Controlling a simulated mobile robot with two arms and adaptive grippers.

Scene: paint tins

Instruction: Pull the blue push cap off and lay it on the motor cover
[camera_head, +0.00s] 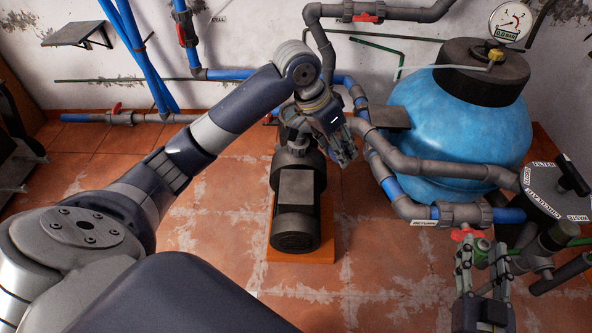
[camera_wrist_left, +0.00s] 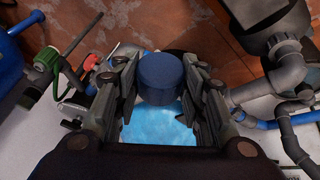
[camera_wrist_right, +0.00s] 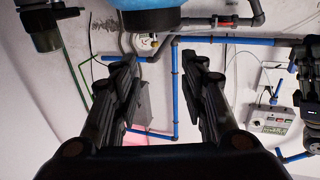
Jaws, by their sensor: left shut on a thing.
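The blue push cap (camera_wrist_left: 162,80) is a plain blue cylinder between the fingertips of my left gripper (camera_wrist_left: 163,75). The left gripper is shut on it. In the head view my left gripper (camera_head: 346,152) is at the pump's far right corner, beside the pipes, and hides the cap. I cannot tell whether the cap is still seated on a pipe. The motor cover (camera_head: 297,187) is the flat grey top of the dark pump motor, just left of and nearer than that gripper. My right gripper (camera_head: 484,275) is open and empty at lower right; its parted fingers show in its wrist view (camera_wrist_right: 165,85).
A large blue filter tank (camera_head: 460,120) with a gauge stands right of the pump. Grey and blue pipes (camera_head: 420,165) run between them. A valve head with a black handle (camera_head: 555,195) is near the right gripper. The tiled floor (camera_head: 215,220) left of the pump is clear.

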